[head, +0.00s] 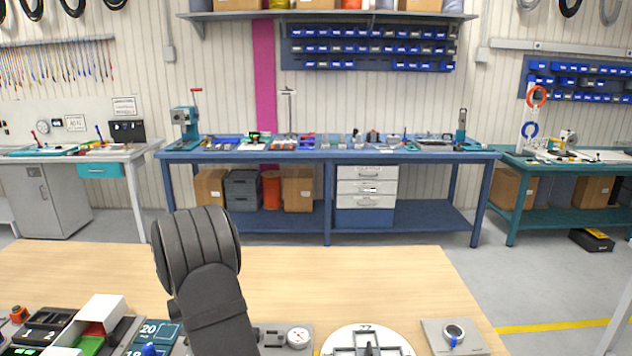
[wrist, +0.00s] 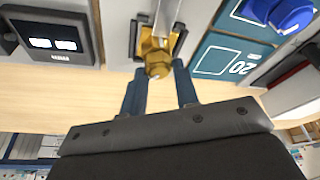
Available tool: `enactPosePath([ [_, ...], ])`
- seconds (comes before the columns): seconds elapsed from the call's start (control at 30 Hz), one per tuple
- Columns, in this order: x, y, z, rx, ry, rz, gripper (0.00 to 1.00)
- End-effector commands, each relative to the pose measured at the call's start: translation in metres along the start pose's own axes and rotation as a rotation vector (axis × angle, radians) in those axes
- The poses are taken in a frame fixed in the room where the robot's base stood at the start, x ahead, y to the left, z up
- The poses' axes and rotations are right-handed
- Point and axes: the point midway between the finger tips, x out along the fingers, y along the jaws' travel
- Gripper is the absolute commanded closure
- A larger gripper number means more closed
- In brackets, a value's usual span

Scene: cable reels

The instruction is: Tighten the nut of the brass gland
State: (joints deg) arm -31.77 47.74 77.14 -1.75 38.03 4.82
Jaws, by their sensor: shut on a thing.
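The brass gland (wrist: 157,48) shows at the top middle of the wrist view, with its hex nut toward my gripper and a grey-white cable or rod running up from it. My gripper (wrist: 158,72) has its two blue fingers on either side of the nut and is shut on it. The exact contact faces are hard to make out. In the head view my dark arm reaches down over the front of the table, and I cannot make out the gripper or the brass gland there.
A teal plate marked 20 (head: 156,333) with a blue knob-like part (wrist: 290,14) is beside the gland. A dark two-window device (wrist: 55,38) is on its other side. A dial gauge (head: 298,338) and round white fixture (head: 366,342) lie right. The wooden table (head: 350,275) is clear behind.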

Motion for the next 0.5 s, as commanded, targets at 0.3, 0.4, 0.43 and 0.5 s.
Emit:
enactPosePath([
  [0.3, 0.0002, -0.0013, -0.0002, 0.229, 0.001, 0.07, 0.89],
  [0.4, 0.0001, -0.001, -0.0003, 0.305, 0.001, 0.095, 0.89],
  [0.43, 0.0002, -0.0009, -0.0004, 0.329, 0.0, 0.103, 0.89],
  [0.5, 0.0002, -0.0009, -0.0005, 0.387, 0.001, 0.12, 0.89],
])
